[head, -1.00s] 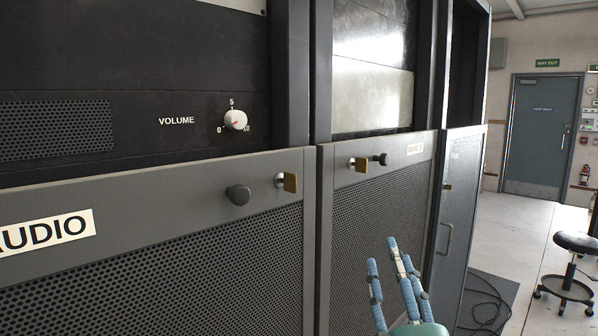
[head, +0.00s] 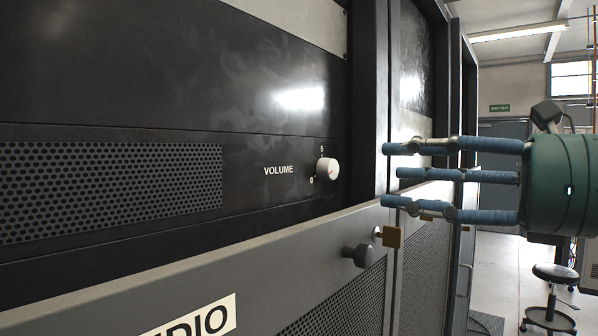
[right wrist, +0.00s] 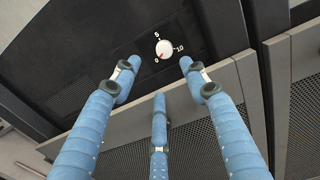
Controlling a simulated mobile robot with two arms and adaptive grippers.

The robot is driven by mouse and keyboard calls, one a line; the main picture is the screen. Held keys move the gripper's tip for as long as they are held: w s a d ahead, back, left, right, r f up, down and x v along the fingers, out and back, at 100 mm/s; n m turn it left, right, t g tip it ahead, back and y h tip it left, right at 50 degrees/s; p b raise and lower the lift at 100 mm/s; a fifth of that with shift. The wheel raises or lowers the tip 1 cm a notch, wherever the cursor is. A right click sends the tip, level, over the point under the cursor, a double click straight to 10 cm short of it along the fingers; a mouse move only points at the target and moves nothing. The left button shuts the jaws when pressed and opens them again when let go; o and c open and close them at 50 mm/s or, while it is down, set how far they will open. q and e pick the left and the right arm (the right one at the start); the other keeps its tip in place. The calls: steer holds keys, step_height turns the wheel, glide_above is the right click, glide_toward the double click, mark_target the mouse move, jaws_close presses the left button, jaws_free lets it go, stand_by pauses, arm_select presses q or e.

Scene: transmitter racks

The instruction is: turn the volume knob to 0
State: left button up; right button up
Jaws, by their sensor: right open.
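The volume knob (head: 327,170) is a small round white knob on the black panel, with 0 and 5 printed around it. In the right wrist view the knob (right wrist: 165,49) shows with 0, 5 and 10, and a red mark on its face lies on the lower-left side, towards the 0. My right gripper (head: 392,175) is open and empty, its three blue fingers pointing left towards the knob. The fingertips stand apart from the knob, to its right in the head view. In the right wrist view the knob lies just beyond the fingertips. My left gripper is not in view.
Below the knob, a grey door with a black knob (head: 362,256) and a brass padlock (head: 392,237) juts out. A rack post (head: 372,110) stands right of the knob. A stool (head: 550,300) stands on the floor at the right.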

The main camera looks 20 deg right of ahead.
mark_target(334, 171)
steer(key=p+x, duration=0.2)
steer(key=x, duration=0.1)
steer(key=p+x, duration=0.2)
steer(key=x, duration=0.1)
steer(key=p+x, duration=0.1)
steer(key=x, duration=0.2)
steer(key=shift+w+d+r+p, duration=0.15)
steer(key=shift+w+d+p, duration=0.1)
steer(key=shift+d+p, duration=0.15)
steer(key=shift+w+a+h, duration=0.15)
steer(key=shift+w+h, duration=0.15)
steer(key=shift+w, duration=0.05)
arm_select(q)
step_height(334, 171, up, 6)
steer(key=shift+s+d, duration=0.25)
arm_select(e)
steer(key=shift+w, duration=0.1)
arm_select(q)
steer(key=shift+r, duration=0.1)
